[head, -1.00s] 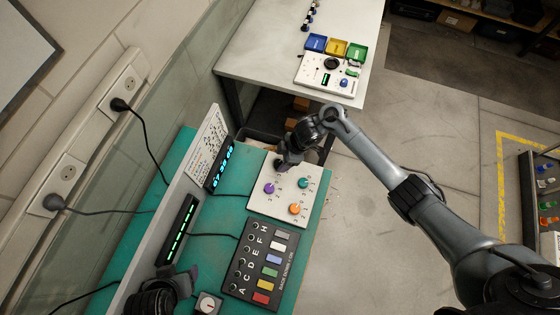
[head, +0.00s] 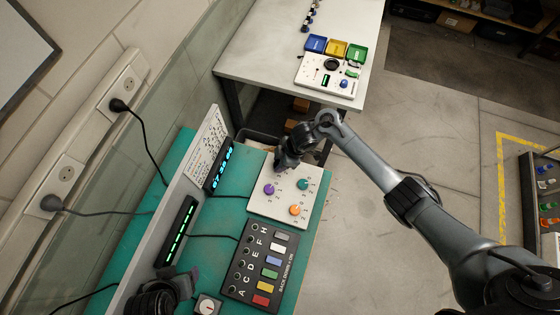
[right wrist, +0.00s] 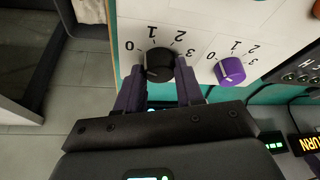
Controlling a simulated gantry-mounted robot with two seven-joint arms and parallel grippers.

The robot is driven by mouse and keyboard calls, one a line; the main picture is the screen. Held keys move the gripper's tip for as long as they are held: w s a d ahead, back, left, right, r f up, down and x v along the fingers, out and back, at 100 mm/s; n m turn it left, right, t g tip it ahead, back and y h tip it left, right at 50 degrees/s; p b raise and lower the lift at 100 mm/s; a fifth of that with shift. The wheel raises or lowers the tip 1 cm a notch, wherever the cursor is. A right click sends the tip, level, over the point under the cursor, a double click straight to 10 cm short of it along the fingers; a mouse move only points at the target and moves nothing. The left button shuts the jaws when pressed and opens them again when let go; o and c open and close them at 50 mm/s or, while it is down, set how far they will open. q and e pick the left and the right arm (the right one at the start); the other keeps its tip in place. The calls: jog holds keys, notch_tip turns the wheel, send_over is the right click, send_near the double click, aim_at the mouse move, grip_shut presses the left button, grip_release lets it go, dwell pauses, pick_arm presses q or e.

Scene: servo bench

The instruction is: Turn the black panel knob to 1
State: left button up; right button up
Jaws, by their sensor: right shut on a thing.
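The white knob panel (head: 285,217) lies on the green bench. It carries a purple knob (head: 269,189), a teal knob (head: 302,184) and an orange knob (head: 294,210). My right gripper (head: 281,168) is over its upper left corner and hides the black knob in the head view. In the right wrist view, the black knob (right wrist: 159,66) sits between the two fingers of my right gripper (right wrist: 161,88), which are shut on it. Printed numbers 0 to 3 arc around it; its pointer direction cannot be made out. My left gripper (head: 158,292) shows partly at the lower left; its fingers are unclear.
A dark panel (head: 247,268) with lettered sockets and coloured blocks lies close below the knob panel. A grey upright board with lit displays (head: 221,167) stands along the left. A white table (head: 268,52) stands beyond the bench, with floor to the right.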

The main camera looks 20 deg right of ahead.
jog(key=shift+s+r+m+p, duration=0.1)
jog(key=shift+r+m+p, duration=0.1)
jog(key=shift+m+p, duration=0.45)
jog(key=m+p, duration=0.1)
jog(key=p, duration=0.1)
jog(key=m+t+h+p, duration=0.1)
jog(key=m+p, duration=0.1)
jog(key=p, duration=0.1)
jog(key=shift+s+a+t, duration=0.1)
jog(key=shift+t, duration=0.2)
jog(key=shift+m+t+h+p, duration=0.3)
jog(key=shift+m+p, duration=0.6)
jog(key=shift+m, duration=0.35)
jog(key=shift+a+f+m+h+p, duration=0.1)
jog(key=shift+m+h+p, duration=0.2)
jog(key=shift+m+p, duration=0.5)
jog(key=shift+m+t, duration=0.3)
jog(key=o, duration=1)
jog(key=shift+f, duration=0.1)
